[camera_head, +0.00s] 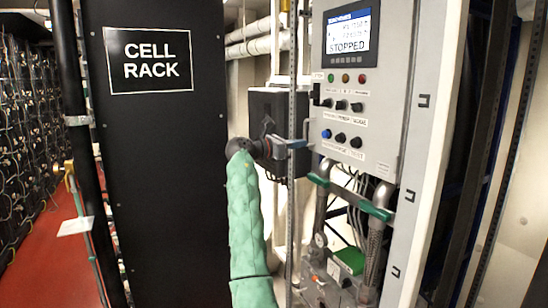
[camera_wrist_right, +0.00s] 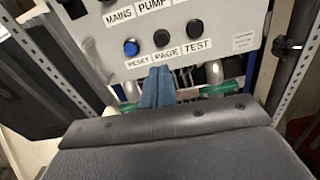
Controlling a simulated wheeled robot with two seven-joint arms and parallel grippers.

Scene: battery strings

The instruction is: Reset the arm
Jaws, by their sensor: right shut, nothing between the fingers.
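My right arm, in a green sleeve, rises from the bottom of the head view. Its right gripper (camera_head: 304,140) is shut and empty in front of the left edge of the grey control panel (camera_head: 388,98). In the right wrist view the shut blue-grey fingers (camera_wrist_right: 158,86) point at the panel, just below the row of buttons labelled RESET, PAGE and TEST. The blue RESET button (camera_wrist_right: 131,47) is up and left of the fingertips. I cannot tell whether the fingers touch the panel. My left gripper is not in view.
The panel's screen (camera_head: 347,36) reads STOPPED. A black cabinet (camera_head: 165,190) marked CELL RACK stands left of my arm. Below the panel are hoses (camera_head: 375,240) and a green bar (camera_head: 352,196). A perforated metal post (camera_head: 291,220) stands beside the arm. Red floor (camera_head: 45,262) shows at left.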

